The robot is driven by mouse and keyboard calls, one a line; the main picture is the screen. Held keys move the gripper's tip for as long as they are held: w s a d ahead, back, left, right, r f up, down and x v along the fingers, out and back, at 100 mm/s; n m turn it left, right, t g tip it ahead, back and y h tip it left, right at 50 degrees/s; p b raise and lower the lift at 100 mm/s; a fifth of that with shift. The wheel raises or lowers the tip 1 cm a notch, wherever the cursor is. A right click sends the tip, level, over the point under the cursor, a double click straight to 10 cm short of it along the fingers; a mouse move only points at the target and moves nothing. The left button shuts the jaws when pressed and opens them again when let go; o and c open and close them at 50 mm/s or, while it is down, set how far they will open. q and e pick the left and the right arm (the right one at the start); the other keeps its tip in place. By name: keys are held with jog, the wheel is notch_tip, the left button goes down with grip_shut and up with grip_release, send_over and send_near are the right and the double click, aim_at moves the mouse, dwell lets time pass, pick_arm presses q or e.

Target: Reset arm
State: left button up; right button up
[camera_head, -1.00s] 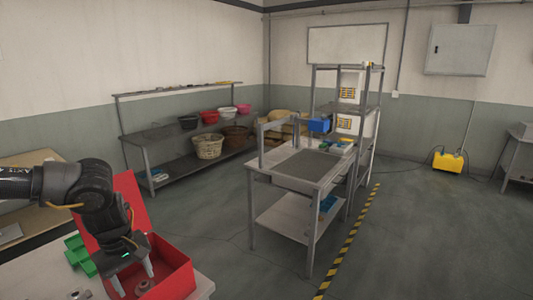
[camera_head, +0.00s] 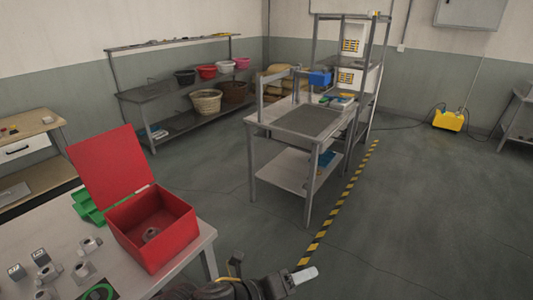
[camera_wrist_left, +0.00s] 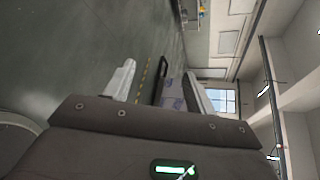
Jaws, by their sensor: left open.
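My left gripper (camera_head: 304,276) is low in the middle of the head view, off the right side of the table, with one pale finger showing. In the left wrist view its two fingers (camera_wrist_left: 160,88) stand apart with nothing between them, so it is open and empty. My right gripper is in neither view.
The near table (camera_head: 200,240) holds several metal parts (camera_head: 82,270) and green trays (camera_head: 88,208). A grey workbench (camera_head: 305,122) stands ahead, with a striped floor line (camera_head: 340,203) beside it. Shelves with baskets (camera_head: 205,102) stand at the back.

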pick_arm(q)
jog(key=s+a+f+n+t+y, duration=0.1)
jog(key=a+f+n+y, duration=0.35)
jog(key=a+n, duration=0.45)
jog(key=s+a+f+n+y, duration=0.1)
jog(key=a+f+n+y, duration=0.35)
jog(key=n, duration=0.75)
jog(key=s+a+f+n+g+y, duration=0.25)
jog(key=s+a+f+n, duration=0.3)
jog(key=s+a, duration=0.3)
jog(key=s+a+f+n+g+y, duration=0.1)
jog(key=s+a+f+n+g, duration=0.2)
jog(key=s+a+f+n, duration=0.35)
notch_tip(320, 180, down, 26)
jog(key=s+a+b, duration=0.2)
jog(key=a, duration=0.1)
jog(key=s+a+f+g+b, duration=0.2)
jog(key=s+f, duration=1.4)
jog(key=f, duration=0.1)
jog(key=shift+s+a+f+m, duration=0.25)
jog(key=shift+f+m, duration=0.05)
